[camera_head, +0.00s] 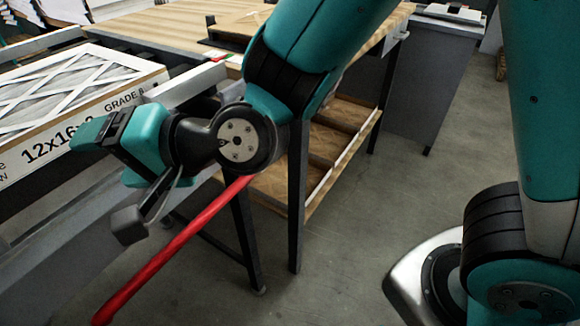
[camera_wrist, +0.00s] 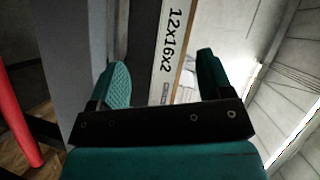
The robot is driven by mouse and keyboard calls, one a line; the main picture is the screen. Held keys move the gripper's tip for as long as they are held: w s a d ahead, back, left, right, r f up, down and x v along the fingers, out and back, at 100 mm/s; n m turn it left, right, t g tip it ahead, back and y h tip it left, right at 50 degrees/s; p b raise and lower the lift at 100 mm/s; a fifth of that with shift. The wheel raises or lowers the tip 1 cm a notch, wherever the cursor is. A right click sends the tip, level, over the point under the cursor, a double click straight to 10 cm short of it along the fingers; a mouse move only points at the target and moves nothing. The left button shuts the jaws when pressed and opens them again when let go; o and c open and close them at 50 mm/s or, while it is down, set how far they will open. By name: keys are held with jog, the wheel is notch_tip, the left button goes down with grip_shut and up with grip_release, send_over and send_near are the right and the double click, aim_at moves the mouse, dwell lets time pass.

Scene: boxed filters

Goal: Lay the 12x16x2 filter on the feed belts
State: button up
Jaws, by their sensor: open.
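The 12x16x2 filter (camera_head: 75,82) lies flat at the left of the head view, with a white printed edge and a pleated face under a lattice. Its label edge also shows in the wrist view (camera_wrist: 172,45), between the two fingers. My gripper (camera_head: 106,182) is open at the filter's near edge, one finger above and one lower. In the wrist view my gripper (camera_wrist: 164,80) has the edge between its fingers, with gaps visible at both sides. The filter lies over a grey-railed frame (camera_head: 62,205); belt surfaces under it are hidden, so I cannot tell what bears it.
A wooden-topped table (camera_head: 165,28) with dark legs and a lower shelf stands behind. A red bar (camera_head: 180,250) slants below my gripper. A grey cabinet (camera_head: 425,85) stands at the back right. The concrete floor (camera_head: 345,235) in the middle is clear.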

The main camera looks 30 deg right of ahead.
jog(key=s+d+n+g+h, duration=0.4)
jog(key=s+d+n, duration=0.1)
jog(key=d, duration=0.5)
jog(key=s+d+n+g+h, duration=0.4)
jog(key=s+d, duration=0.3)
jog(key=d, duration=0.3)
jog(key=shift+s+f+n+h, duration=0.3)
jog(key=shift+n+h, duration=0.2)
jog(key=shift+n, duration=0.4)
jog(key=shift+d, duration=0.1)
